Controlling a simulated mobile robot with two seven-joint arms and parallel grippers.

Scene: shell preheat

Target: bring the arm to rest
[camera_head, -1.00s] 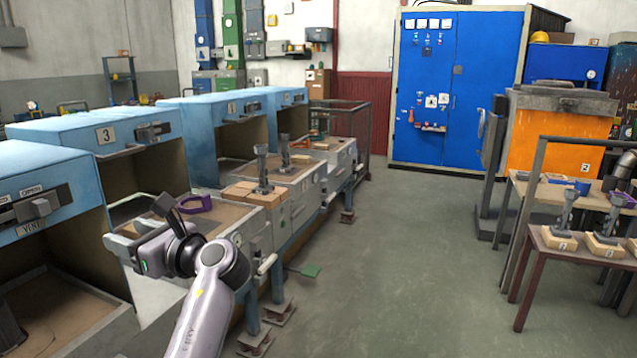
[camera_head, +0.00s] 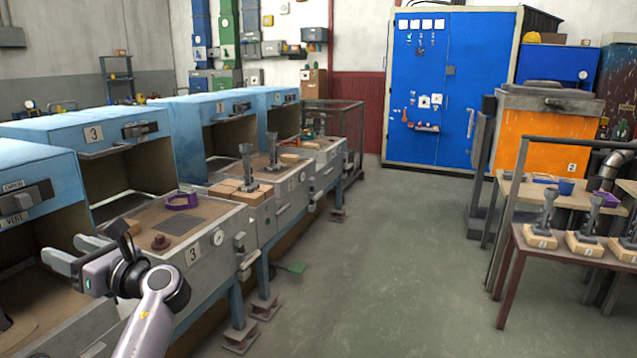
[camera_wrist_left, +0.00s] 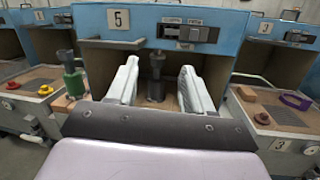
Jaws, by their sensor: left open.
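My left gripper (camera_head: 66,252) is at the lower left of the head view, in front of the blue stations, with its two pale fingers spread apart. It also shows in the left wrist view (camera_wrist_left: 158,82), open, with nothing held between the fingers. Beyond the fingers, a dark upright metal piece (camera_wrist_left: 156,76) stands in the opening of station 5 (camera_wrist_left: 190,33); it appears apart from them. My right gripper is not in view.
A purple ring (camera_head: 183,200) and a brown knob-like part (camera_head: 160,241) are on the station 3 counter (camera_head: 205,236). A green-sleeved piece (camera_wrist_left: 74,80) stands left of the fingers. The aisle floor (camera_head: 390,270) is clear; a table (camera_head: 570,252) stands right.

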